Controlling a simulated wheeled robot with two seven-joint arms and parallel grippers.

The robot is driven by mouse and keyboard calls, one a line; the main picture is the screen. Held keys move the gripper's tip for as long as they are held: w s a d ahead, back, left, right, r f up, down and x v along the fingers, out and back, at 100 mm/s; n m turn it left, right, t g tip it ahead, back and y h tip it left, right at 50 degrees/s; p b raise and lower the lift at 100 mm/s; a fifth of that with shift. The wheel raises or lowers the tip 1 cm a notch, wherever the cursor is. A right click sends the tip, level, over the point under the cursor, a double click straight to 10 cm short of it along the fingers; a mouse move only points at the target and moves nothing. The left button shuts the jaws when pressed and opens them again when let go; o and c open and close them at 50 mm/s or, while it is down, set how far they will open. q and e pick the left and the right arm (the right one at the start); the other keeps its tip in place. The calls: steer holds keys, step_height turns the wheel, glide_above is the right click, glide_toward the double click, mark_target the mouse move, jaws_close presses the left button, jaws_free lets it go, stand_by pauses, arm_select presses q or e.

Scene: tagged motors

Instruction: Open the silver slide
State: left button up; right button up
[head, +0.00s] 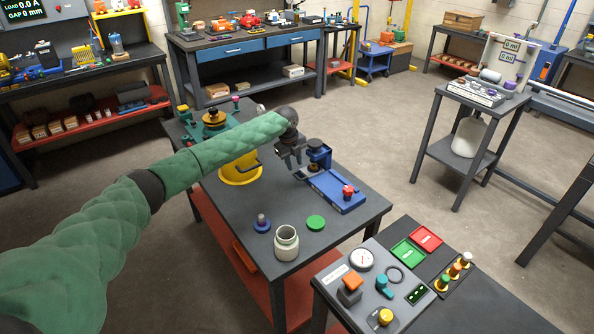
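A blue fixture (337,194) lies on the dark work table, with a red knob (348,191) at its near right end and a dark blue upright part (319,153) at its far end. A small silver-grey piece (300,174) shows at the fixture's left side, likely the silver slide, partly hidden by my gripper. My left gripper (291,163) points down just left of the upright part, above or beside the grey piece. Its fingers are too small to tell whether they are apart, and contact is unclear. My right gripper is out of view.
A control panel (372,287) stands at the near right.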

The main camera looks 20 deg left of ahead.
mark_target(297, 177)
arm_select(q)
steer(key=f, duration=0.1)
steer(key=f+p, duration=0.1)
steer(key=f, duration=0.1)
steer(key=w+f, duration=0.1)
steer(key=f, duration=0.1)
steer(key=shift+w+d+p, duration=0.1)
steer(key=shift+d+p, duration=0.15)
steer(key=shift+p, duration=0.05)
steer(key=shift+f, duration=0.75)
jaws_close()
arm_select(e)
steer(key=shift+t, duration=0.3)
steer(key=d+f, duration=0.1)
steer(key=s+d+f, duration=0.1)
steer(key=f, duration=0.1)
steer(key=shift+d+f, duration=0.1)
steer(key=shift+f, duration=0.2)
